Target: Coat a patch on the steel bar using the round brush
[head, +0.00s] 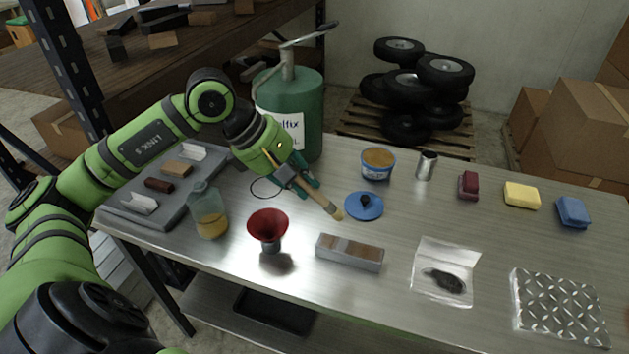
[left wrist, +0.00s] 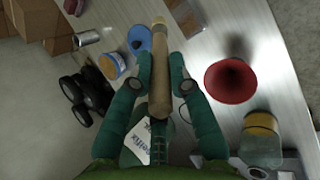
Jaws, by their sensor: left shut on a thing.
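My left gripper (head: 297,180) is shut on the round brush (head: 322,202), which has a wooden handle and pale bristles pointing down to the right. The brush is in the air over the table, its tip beside the blue lid in the head view. In the left wrist view the brush (left wrist: 160,88) lies between the two green fingers (left wrist: 167,86). The steel bar (head: 349,254) lies on the table below and right of the brush, apart from it. Its top shows a brownish area. An open blue tub (head: 377,164) of brown paste stands behind. My right gripper is not in view.
The blue lid (head: 364,207) with a black knob lies near the brush tip. A red funnel (head: 267,229) and a bottle (head: 209,212) stand left of the bar. A bag (head: 444,272) and tread plate (head: 558,307) lie right. A green canister (head: 297,100) stands behind my gripper.

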